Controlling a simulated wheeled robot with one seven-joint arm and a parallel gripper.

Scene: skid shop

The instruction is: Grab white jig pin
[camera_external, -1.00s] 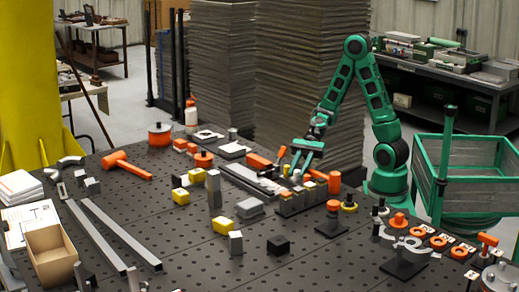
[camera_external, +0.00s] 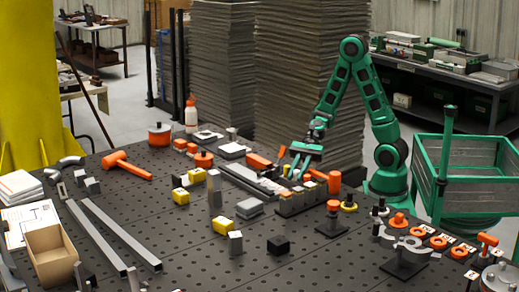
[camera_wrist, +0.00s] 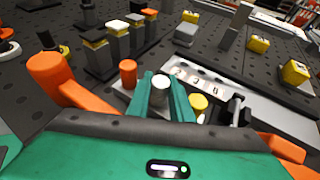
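A pale, white-topped jig pin (camera_wrist: 160,85) stands upright in the wrist view, between the two green fingers of my gripper (camera_wrist: 165,98). The fingers lie on either side of it and look spread; I cannot tell whether they touch it. An orange pin (camera_wrist: 128,73) stands just left of it and a yellow pin (camera_wrist: 198,103) just right. In the external view my gripper (camera_external: 300,163) points down behind the row of blocks, fingers apart. The white pin cannot be made out clearly there.
A row of dark blocks with coloured tops (camera_external: 290,203) stands in front of my gripper. An orange mallet (camera_wrist: 75,85) lies close on the left in the wrist view. A pale numbered plate (camera_wrist: 205,82) lies beyond the pin. Yellow blocks (camera_external: 181,196) stand farther left.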

